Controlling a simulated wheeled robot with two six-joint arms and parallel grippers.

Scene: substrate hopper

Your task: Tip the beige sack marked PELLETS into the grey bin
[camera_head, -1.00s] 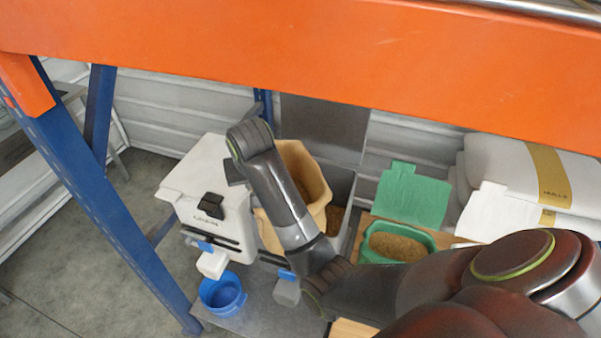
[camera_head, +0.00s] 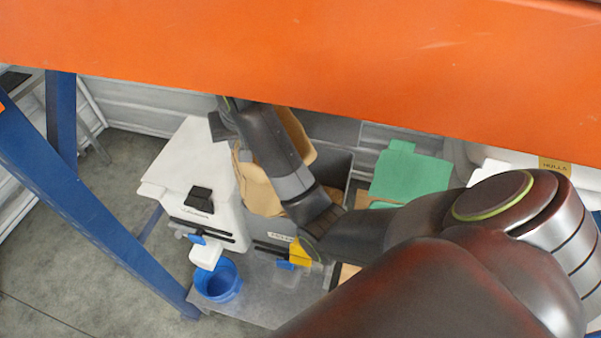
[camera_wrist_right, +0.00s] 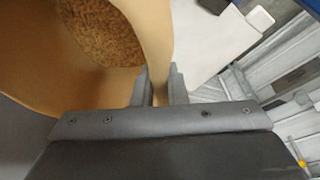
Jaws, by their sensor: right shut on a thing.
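The beige sack (camera_head: 257,190) stands tilted over the grey bin (camera_head: 334,168), behind my right forearm. No PELLETS marking is readable. My right gripper (camera_wrist_right: 160,85) is shut on the sack's rim, with the wall pinched between its fingers. The open sack (camera_wrist_right: 150,25) shows brown granules inside in the right wrist view. In the head view the gripper end is mostly hidden by the orange beam and my arm. The grey bin is partly covered by the sack and arm; a small label shows on its front. My left gripper is not in view.
A white hopper (camera_head: 185,165) with a black latch stands left of the bin. A blue bucket (camera_head: 218,283) sits below its spout. A green sack (camera_head: 410,176) lies right. The orange beam (camera_head: 300,55) crosses above; a blue post (camera_head: 90,205) stands left.

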